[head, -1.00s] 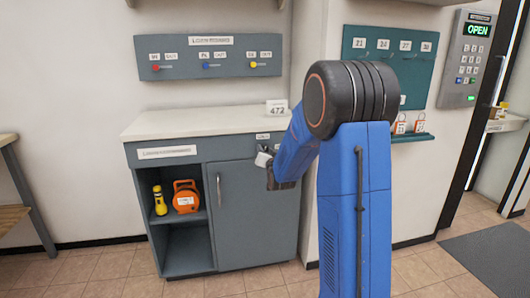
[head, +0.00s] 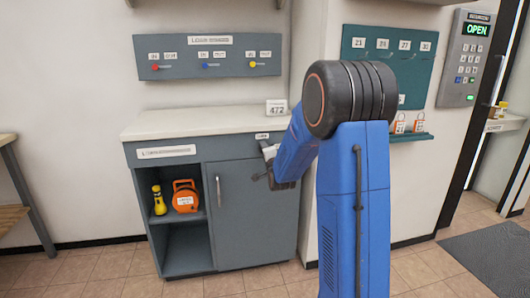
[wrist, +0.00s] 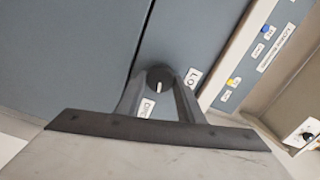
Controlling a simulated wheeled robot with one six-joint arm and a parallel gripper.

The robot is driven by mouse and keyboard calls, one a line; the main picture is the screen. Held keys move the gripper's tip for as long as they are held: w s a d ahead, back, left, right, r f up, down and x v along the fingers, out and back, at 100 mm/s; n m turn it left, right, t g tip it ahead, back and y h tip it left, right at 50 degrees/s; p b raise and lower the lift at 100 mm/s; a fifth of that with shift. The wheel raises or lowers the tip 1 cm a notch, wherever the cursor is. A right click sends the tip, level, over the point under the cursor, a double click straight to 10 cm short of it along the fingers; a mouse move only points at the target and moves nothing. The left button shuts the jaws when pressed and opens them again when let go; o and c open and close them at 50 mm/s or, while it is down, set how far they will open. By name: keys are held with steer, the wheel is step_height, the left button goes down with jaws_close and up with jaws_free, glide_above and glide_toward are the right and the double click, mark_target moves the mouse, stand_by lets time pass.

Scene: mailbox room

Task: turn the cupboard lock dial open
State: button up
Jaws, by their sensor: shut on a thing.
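The grey cupboard (head: 232,235) stands under a pale counter, its door closed, with a vertical handle (head: 218,191). In the wrist view the round dark lock dial (wrist: 158,78) sits between my fingertips, with a short white mark on its face. A white label that seems to read OPEN (wrist: 147,106) is beside it, and another starting with LO (wrist: 193,77) lies to its right. My gripper (wrist: 160,84) is shut on the dial. In the head view my gripper (head: 270,153) is at the cupboard's upper right, and the dial is hidden there.
An open shelf left of the door holds a yellow torch (head: 159,200) and an orange reel (head: 185,196). A sign reading 472 (head: 277,107) stands on the counter (head: 190,121). A keypad (head: 468,60) on the right wall shows OPEN. The floor in front is clear.

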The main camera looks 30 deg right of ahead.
steer(key=shift+f+m, duration=0.1)
steer(key=shift+m, duration=1.2)
steer(key=o, duration=1)
steer(key=shift+d, duration=0.1)
steer(key=shift+o, duration=0.2)
steer(key=v, duration=1.7)
steer(key=shift+s, duration=0.25)
